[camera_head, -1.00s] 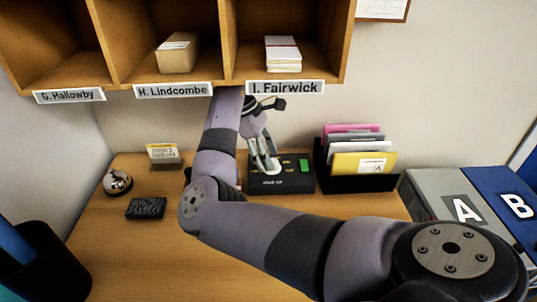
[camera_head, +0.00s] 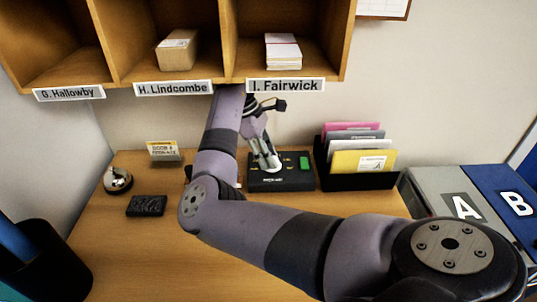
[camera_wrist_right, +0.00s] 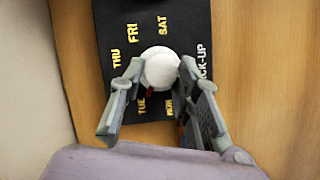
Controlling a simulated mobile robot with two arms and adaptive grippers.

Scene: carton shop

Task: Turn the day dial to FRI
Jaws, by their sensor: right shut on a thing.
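The day dial is a round white knob (camera_wrist_right: 160,67) on a black pick-up box, with yellow day names around it. THU, FRI and SAT show beyond the knob; TUE and MON show on the near side. A small red mark at the knob's near edge faces about TUE. The left finger covers part of the ring by THU and TUE. My right gripper (camera_wrist_right: 161,64) is shut on the knob, one finger on each side. My left gripper is out of view.
A green panel (camera_head: 304,163) is on the box's right. A black file holder (camera_head: 357,182) stands right of it. A bell (camera_head: 118,180), a dark block (camera_head: 147,206) and a card (camera_head: 163,150) are at the left. Wooden pigeonholes (camera_head: 228,45) hang above.

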